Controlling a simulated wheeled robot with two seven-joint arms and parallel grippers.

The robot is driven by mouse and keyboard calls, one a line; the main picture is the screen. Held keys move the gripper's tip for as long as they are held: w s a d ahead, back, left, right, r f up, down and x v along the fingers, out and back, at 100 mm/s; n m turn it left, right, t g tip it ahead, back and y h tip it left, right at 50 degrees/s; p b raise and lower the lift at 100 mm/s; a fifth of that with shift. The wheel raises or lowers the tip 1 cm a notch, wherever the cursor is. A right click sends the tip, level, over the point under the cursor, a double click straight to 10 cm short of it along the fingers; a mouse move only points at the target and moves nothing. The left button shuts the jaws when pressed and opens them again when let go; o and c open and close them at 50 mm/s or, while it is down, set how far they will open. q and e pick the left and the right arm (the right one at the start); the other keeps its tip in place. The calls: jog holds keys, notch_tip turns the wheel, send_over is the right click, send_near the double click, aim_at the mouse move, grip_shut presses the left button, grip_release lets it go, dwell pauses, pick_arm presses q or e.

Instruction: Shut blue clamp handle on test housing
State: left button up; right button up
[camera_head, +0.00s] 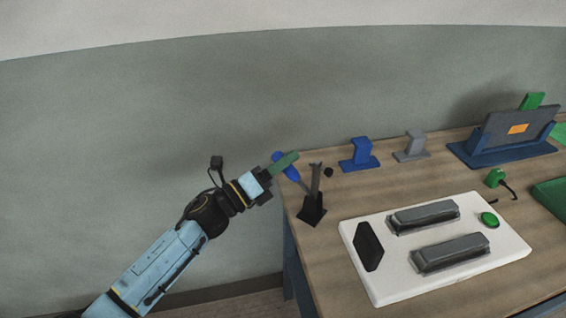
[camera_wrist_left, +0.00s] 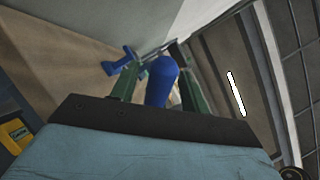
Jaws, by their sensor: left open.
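The blue clamp handle (camera_head: 292,173) leans up and to the left from a dark clamp base (camera_head: 312,211) at the table's left edge. My left gripper (camera_head: 285,161) is at the handle's upper end, with its green fingers overlapping it in the head view. In the left wrist view the rounded blue handle (camera_wrist_left: 162,82) lies between the two open fingers of my left gripper (camera_wrist_left: 153,88). I cannot tell whether either finger touches it. Which thing is the test housing is not clear; a white plate (camera_head: 385,285) with two grey blocks lies to the right. My right gripper is not in view.
A blue stand (camera_head: 359,156) and a grey stand (camera_head: 410,148) are at the back of the wooden table (camera_head: 350,193). A blue holder (camera_head: 470,152) with a grey panel stands at the back right. A green button (camera_head: 489,219) is on the white plate.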

aim_at(296, 173)
pick_arm(q)
grip_shut()
